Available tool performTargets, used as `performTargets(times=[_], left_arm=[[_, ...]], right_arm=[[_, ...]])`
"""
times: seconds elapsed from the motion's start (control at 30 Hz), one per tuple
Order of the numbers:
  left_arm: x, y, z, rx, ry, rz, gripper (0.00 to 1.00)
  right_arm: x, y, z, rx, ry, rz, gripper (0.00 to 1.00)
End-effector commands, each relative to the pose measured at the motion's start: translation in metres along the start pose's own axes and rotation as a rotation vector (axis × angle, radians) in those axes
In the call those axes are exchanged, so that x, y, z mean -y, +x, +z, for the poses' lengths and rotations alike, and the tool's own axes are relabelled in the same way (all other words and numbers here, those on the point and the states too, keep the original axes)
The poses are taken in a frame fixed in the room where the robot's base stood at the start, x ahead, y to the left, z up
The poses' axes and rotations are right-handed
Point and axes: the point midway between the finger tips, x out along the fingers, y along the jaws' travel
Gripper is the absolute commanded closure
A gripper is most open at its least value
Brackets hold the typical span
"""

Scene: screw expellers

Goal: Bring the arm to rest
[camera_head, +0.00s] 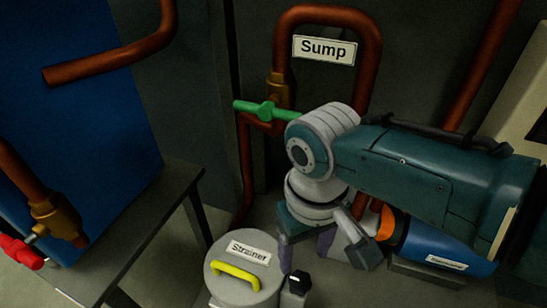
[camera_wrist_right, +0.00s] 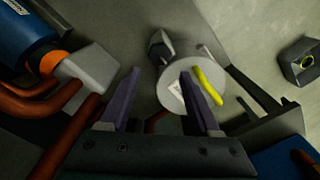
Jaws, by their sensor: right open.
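My right arm, teal and grey, reaches in from the right in the head view, in front of the pipes. My right gripper (camera_head: 304,258) points down beside the strainer, with part of it hidden by the wrist. In the right wrist view the gripper (camera_wrist_right: 160,74) has two purple fingers spread apart with nothing between them. The grey strainer canister (camera_head: 222,285), with its label and yellow handle (camera_head: 235,275), stands just left of the gripper. It also shows beyond the fingertips in the right wrist view (camera_wrist_right: 188,75). My left gripper is not seen.
A green-handled valve (camera_head: 266,111) sits behind my arm, under the "Sump" sign (camera_head: 324,50). Copper pipes (camera_head: 372,40) run around it. A blue cylinder with an orange end (camera_head: 430,241) lies below my forearm. A red-handled valve (camera_head: 22,251) and dark bench (camera_head: 150,225) are left.

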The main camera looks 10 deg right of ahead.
Motion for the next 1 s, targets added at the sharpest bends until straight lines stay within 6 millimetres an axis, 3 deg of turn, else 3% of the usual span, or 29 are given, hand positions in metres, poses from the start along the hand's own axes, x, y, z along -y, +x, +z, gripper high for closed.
performTargets(times=[0.1,0.57,0.67,0.83,1.0], left_arm=[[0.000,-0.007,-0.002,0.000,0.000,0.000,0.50],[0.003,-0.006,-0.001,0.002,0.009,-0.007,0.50],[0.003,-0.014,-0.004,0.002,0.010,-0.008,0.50],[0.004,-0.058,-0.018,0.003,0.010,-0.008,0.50],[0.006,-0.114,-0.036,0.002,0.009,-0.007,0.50]], right_arm=[[0.000,-0.010,0.001,0.001,0.000,0.000,0.37],[0.000,-0.010,0.001,0.001,-0.001,0.000,0.37],[0.005,-0.017,0.004,-0.003,-0.009,-0.013,0.37],[0.027,-0.063,0.029,-0.044,-0.050,-0.086,0.37],[0.031,-0.139,0.069,-0.128,-0.059,-0.138,0.37]])
